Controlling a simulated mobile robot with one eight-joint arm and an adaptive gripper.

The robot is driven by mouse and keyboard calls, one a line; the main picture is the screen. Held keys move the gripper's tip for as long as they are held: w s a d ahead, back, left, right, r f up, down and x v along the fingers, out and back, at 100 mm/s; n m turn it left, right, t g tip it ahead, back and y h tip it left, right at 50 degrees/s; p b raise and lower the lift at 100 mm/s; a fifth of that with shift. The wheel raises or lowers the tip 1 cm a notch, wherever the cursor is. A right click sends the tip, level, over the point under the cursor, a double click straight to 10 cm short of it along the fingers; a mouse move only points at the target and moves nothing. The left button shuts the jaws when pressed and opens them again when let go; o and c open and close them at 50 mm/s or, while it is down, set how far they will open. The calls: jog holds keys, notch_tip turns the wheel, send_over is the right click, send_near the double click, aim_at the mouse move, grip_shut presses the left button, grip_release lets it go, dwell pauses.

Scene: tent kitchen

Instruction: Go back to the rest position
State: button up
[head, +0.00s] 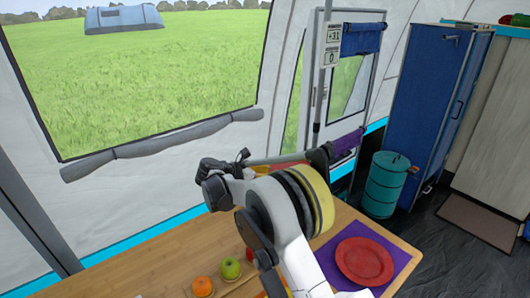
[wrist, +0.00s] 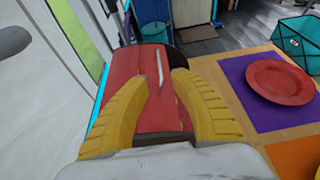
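My gripper (wrist: 161,78) shows in the wrist view with its two yellow fingers spread apart. No object is held between them. A red box-like thing with a pale handle (wrist: 158,70) lies beyond the fingers and shows through the gap. In the head view my arm reaches up over the wooden table, bent above its surface. The fingers cannot be made out clearly there.
The wooden table (head: 170,262) carries an orange (head: 202,286), a green apple (head: 230,269) and a red plate (head: 364,261) on a purple mat (head: 405,255). A teal container (head: 384,186) and blue cabinet (head: 435,95) stand beyond. The tent wall (head: 100,200) runs along the left.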

jog(key=s+d+r+m+g+y, duration=0.1)
jog(key=s+d+r+m+y, duration=0.2)
jog(key=s+d+r+m, duration=0.5)
jog(key=s+d+r+m+g+y, duration=0.1)
jog(key=s+d+r+m+y, duration=0.3)
jog(key=s, duration=0.6)
jog(key=s+d+f+m+y, duration=0.1)
jog(key=s+m, duration=0.5)
jog(key=s, duration=0.7)
jog(key=s+f+m+t+y, duration=0.1)
jog(key=s+f+m+y, duration=0.1)
jog(key=s+m, duration=0.5)
jog(key=s, duration=0.6)
jog(key=shift+d+f+y, duration=0.15)
jog(key=shift+d+y, duration=0.15)
jog(key=shift+d, duration=0.1)
